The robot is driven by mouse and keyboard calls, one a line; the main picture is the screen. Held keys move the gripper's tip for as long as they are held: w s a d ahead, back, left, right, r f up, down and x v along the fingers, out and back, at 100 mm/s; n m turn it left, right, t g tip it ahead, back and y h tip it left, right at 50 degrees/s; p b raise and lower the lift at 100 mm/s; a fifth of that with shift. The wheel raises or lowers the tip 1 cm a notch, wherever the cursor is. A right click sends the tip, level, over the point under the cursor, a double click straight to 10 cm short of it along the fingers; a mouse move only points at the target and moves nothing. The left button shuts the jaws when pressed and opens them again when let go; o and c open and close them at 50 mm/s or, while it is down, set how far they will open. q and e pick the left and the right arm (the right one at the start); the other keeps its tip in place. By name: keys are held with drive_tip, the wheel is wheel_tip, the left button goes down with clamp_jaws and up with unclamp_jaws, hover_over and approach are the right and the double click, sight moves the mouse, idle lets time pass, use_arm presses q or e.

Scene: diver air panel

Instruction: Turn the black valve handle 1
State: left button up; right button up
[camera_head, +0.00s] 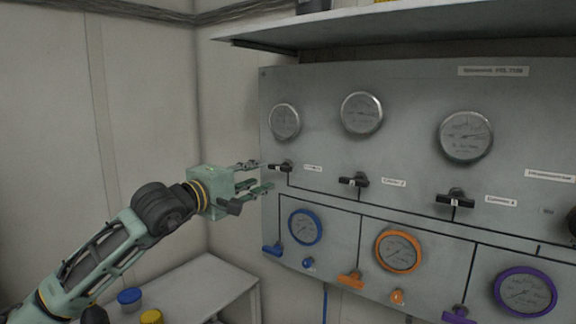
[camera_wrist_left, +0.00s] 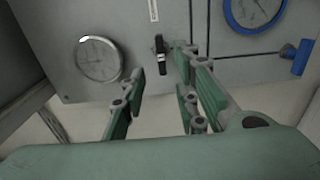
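The black valve handle 1 (camera_head: 280,167) is the leftmost of the black handles on the grey panel (camera_head: 330,78), below the left silver gauge. It lies about level in the head view. My left gripper (camera_head: 264,176) is open and points at the panel, with its fingertips close to this handle. In the left wrist view the handle (camera_wrist_left: 161,46) shows just beyond the gap between the spread fingers of the gripper (camera_wrist_left: 160,66). Nothing is held. I cannot tell whether a fingertip touches the handle. My right gripper is not in view.
Black handles 2 (camera_head: 353,181) and 3 (camera_head: 455,200) sit further right. A blue handle (camera_head: 272,249) and blue gauge (camera_head: 305,227) are below. A shelf (camera_head: 400,22) juts out above. A white table (camera_head: 190,287) with small jars stands lower left.

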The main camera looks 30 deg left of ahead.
sight(278, 169)
use_arm(q)
drive_tip(key=w+p, duration=0.1)
drive_tip(key=w, duration=0.1)
drive_tip(key=w+p, duration=0.1)
drive_tip(key=w, duration=0.1)
drive_tip(key=w+p, duration=0.2)
drive_tip(key=shift+w+d+r, duration=0.1)
drive_tip(key=shift+w+d, duration=0.15)
drive_tip(key=shift+w, duration=0.3)
drive_tip(key=shift+c, duration=0.3)
drive_tip(key=shift+f, duration=0.2)
clamp_jaws()
